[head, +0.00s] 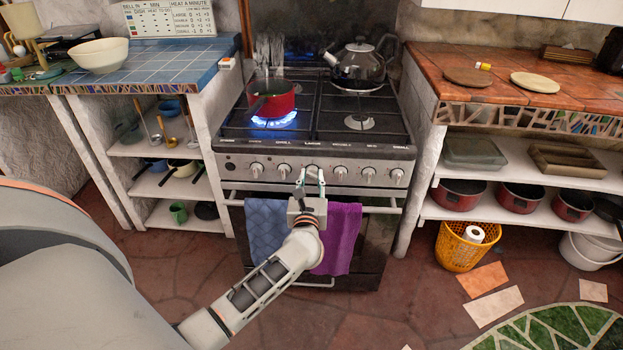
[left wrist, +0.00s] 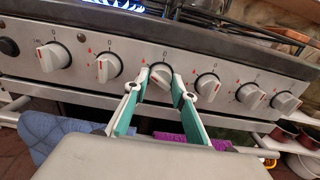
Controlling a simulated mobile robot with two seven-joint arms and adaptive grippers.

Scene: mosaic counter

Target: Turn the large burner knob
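The stove front panel has a row of several silver knobs. The knob under the "LARGE" label (head: 312,171) is near the middle; it also shows in the left wrist view (left wrist: 161,75). My left gripper (head: 311,179) is in front of this knob. In the left wrist view its two green-and-white fingers (left wrist: 160,77) stand open, one on each side of the knob, with slim gaps seeming to remain. Whether the fingertips touch it is hard to tell. My right gripper is not in view.
Neighbouring knobs (head: 284,170) sit close on both sides. A red pot (head: 270,97) stands over a lit blue flame, and a kettle (head: 358,62) is at the back right. Blue (head: 267,232) and purple (head: 337,238) towels hang on the oven rail below.

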